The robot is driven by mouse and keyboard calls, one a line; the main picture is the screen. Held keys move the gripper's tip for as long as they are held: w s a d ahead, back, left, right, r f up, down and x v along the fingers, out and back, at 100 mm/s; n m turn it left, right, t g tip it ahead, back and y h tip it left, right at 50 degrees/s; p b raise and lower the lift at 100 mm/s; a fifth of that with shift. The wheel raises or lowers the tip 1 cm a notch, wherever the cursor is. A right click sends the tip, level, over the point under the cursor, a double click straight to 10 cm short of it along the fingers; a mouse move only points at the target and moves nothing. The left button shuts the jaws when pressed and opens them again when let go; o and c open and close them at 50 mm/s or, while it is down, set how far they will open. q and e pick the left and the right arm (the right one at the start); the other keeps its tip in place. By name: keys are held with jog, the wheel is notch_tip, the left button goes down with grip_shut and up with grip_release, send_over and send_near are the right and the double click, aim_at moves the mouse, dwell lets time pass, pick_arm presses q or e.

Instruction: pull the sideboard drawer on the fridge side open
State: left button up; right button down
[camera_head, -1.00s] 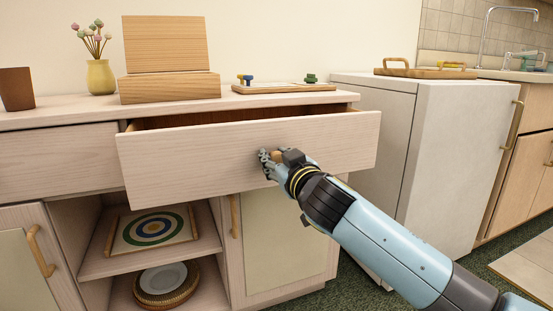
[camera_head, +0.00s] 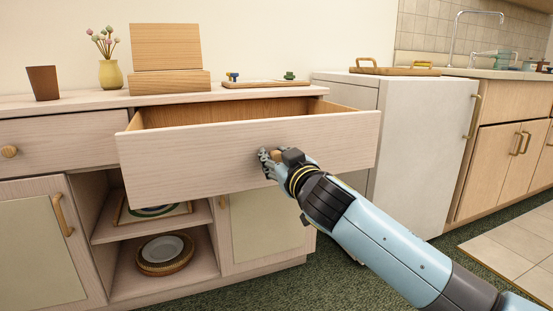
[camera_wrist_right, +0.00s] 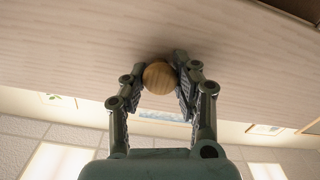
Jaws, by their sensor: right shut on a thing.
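The sideboard drawer on the fridge side (camera_head: 200,163) stands well open, and part of its inside shows behind the front panel. My right gripper (camera_head: 270,158) is at the middle of the drawer front, shut on its round wooden knob. In the right wrist view the knob (camera_wrist_right: 159,76) sits between the two fingers of the gripper (camera_wrist_right: 162,85), against the pale drawer front (camera_wrist_right: 90,40). The white fridge (camera_head: 425,135) stands right of the sideboard (camera_head: 60,103). My left gripper is not in view.
The left drawer (camera_head: 60,140) is closed. Below are an open shelf with a plate in a basket (camera_head: 165,255) and cupboard doors. A cup (camera_head: 43,83), a vase (camera_head: 111,74), wooden boxes (camera_head: 168,82) and a tray (camera_head: 270,84) stand on top. Green carpet (camera_head: 300,285) is clear in front.

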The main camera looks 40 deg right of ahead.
jog(key=shift+s+f, duration=0.1)
jog(key=shift+f, duration=0.15)
jog(key=c, duration=1.3)
grip_release()
jog(key=shift+s+r, duration=0.1)
jog(key=shift+s, duration=0.05)
jog(key=shift+o, duration=1.3)
jog(key=shift+s+a+r, duration=0.1)
jog(key=shift+o, duration=0.5)
jog(key=v, duration=1.1)
jog(key=shift+s, duration=0.4)
